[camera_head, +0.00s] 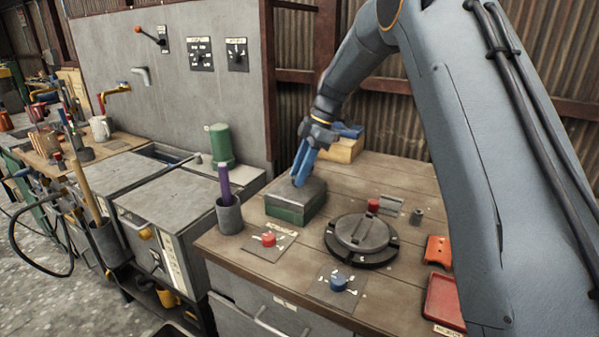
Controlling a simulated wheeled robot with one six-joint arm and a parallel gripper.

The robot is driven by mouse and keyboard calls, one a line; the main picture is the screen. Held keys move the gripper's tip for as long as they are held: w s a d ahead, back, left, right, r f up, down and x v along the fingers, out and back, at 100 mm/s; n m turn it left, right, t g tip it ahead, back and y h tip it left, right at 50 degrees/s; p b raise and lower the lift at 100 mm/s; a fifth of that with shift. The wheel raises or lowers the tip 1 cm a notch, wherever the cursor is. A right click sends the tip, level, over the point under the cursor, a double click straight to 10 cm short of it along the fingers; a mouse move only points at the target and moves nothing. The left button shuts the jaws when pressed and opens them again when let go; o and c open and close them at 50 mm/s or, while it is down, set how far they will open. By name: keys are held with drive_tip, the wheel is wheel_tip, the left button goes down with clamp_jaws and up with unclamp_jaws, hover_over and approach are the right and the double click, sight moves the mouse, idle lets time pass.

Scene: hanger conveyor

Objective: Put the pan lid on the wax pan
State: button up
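My gripper (301,166), with blue fingers, points down at the top of a green box with a grey top (288,207) on the wooden bench. The fingertips are at or just above the grey top; I cannot tell whether they touch it. The fingers overlap from this side, so their opening is unclear. A round grey lid-like disc with a raised bar (361,232) sits on a black round base to the right of the box. A dark open basin (165,153) is set into the grey counter at left. I cannot tell for sure which things are the pan lid and wax pan.
A grey cup with a purple-handled tool (229,214) stands left of the box. A red knob (268,240) and a blue knob (338,283) are at the bench front. Red trays (443,302) lie at right. A green cylinder (219,144) stands behind on the counter.

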sight(309, 184)
drive_tip(key=o, duration=0.5)
drive_tip(key=b+v, duration=0.2)
drive_tip(key=v, duration=0.6)
drive_tip(key=shift+a, duration=0.1)
